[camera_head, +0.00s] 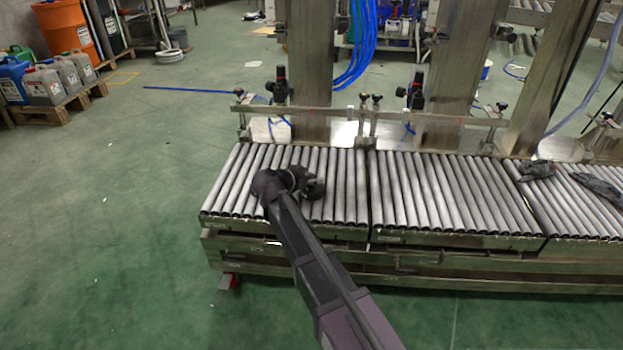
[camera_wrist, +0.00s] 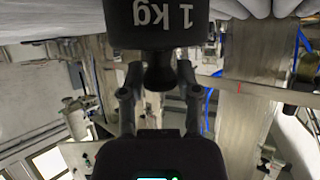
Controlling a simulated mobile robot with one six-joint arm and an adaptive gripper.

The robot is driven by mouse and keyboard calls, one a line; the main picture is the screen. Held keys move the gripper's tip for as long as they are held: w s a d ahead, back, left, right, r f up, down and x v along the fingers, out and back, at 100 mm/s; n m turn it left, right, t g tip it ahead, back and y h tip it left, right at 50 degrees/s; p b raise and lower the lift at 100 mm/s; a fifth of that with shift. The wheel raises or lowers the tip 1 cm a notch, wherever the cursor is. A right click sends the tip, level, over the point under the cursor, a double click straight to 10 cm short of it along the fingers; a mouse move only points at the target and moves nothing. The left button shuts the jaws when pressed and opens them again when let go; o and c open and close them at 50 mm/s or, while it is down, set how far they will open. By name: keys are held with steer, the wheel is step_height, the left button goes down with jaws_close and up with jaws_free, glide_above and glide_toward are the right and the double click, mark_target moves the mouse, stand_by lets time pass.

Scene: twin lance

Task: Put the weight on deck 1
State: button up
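The weight is a dark block marked "1 kg" (camera_wrist: 158,18), seen upside down at the top of the wrist view. Its narrow knob (camera_wrist: 160,72) lies between the two fingers of my gripper (camera_wrist: 160,80). The fingers lean inward and are closed in around the knob. In the head view my gripper (camera_head: 308,188) is over the left roller section (camera_head: 238,190), with the dark weight (camera_head: 316,189) at its end. My wrist partly hides the weight there. I cannot tell whether its base touches the rollers. No deck number is readable.
The middle roller section (camera_head: 440,190) looks empty. Dark crumpled items (camera_head: 536,170) lie on the right section (camera_head: 580,208). Metal posts (camera_head: 308,70) and a rail (camera_head: 400,115) stand behind the rollers. The green floor (camera_head: 130,220) at left is mostly clear.

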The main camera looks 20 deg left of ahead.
steer(key=shift+o, duration=1.2)
steer(key=shift+r, duration=0.15)
steer(key=p+v, duration=0.5)
steer(key=v, duration=0.7)
steer(key=shift+d, duration=0.15)
